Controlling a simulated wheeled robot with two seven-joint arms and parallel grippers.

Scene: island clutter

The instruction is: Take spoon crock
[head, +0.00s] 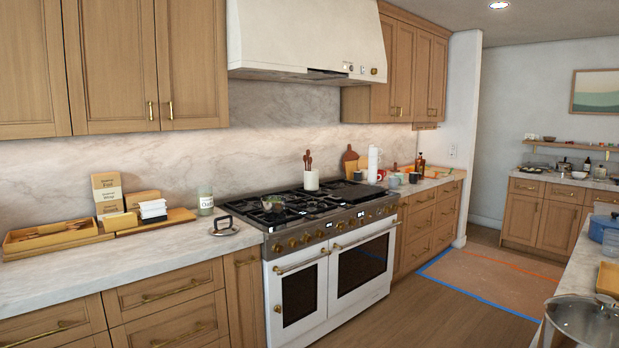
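The spoon crock (312,180) is a small white pot with several brown wooden utensils (308,159) standing up in it. In the head view it stands upright at the back of the black stovetop, near the middle of the picture. Nothing blocks it from this view. Neither of my grippers shows in the head view, so I cannot see their state.
The white range (330,270) has front knobs and oven handles. A metal bowl (272,203) sits on its burners. A lid (224,227), a jar (205,200) and wooden trays (55,236) are left on the counter. The wood floor (435,305) before the range is clear. A glass-lidded pot (583,320) stands at right.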

